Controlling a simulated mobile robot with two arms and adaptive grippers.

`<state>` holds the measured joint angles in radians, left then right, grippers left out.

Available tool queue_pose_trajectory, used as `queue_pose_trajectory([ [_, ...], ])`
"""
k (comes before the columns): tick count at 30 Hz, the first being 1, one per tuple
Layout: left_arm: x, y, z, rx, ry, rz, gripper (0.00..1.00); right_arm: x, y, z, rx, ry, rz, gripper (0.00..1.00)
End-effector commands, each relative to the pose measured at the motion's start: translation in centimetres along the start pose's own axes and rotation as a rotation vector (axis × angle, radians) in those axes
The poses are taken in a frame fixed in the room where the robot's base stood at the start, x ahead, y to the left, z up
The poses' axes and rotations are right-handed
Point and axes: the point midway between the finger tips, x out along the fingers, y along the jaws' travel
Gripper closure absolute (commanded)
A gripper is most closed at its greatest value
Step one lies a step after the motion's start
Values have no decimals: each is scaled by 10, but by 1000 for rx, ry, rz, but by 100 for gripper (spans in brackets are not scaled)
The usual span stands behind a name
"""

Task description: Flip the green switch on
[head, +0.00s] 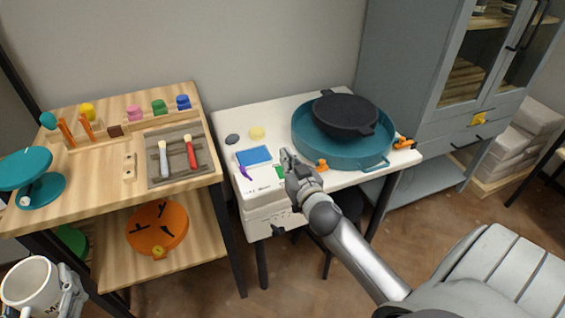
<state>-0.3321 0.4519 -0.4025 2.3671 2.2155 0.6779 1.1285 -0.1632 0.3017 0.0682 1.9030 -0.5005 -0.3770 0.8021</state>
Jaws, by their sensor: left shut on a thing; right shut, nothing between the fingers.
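The green switch (279,171) is a small green piece on the white panel (262,184) at the front of the white table. Whether it is on or off is too small to tell. My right gripper (287,158) is shut and empty, right beside the green switch in the picture. I cannot tell whether it touches the switch, and it may cover part of it. My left gripper (66,292) is at the lower left, shut on a white mug (30,284) with dark lettering, held in front of the wooden table.
A teal basin (310,142) holding a dark pan (345,113) stands behind my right gripper. A blue pad (254,156), a purple piece (244,172) and an orange clamp (321,165) lie near the switch. A wooden table (103,185) with brushes stands at left.

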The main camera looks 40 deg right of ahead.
Motion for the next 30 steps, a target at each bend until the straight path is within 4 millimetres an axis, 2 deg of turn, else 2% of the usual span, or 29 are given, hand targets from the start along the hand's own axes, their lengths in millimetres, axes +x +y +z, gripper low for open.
queue_pose_trajectory([
  [5, 0, 0, 2, 0, -2, 0, 65, 30, 0, -2, -1, 2, 0, 100],
  [6, 0, 0, -2, 0, -2, 0, 65, 30, 0, 12, 1, -5, 1, 100],
  [12, 0, 0, -7, 0, -2, 0, 65, 35, 0, 34, 1, -1, 1, 100],
  [26, 0, 0, -7, 0, -2, 0, 65, 36, 0, 38, 0, 0, 0, 100],
  [30, 0, 0, 2, 0, -3, 0, 65, 37, 0, 36, 0, -16, 0, 100],
])
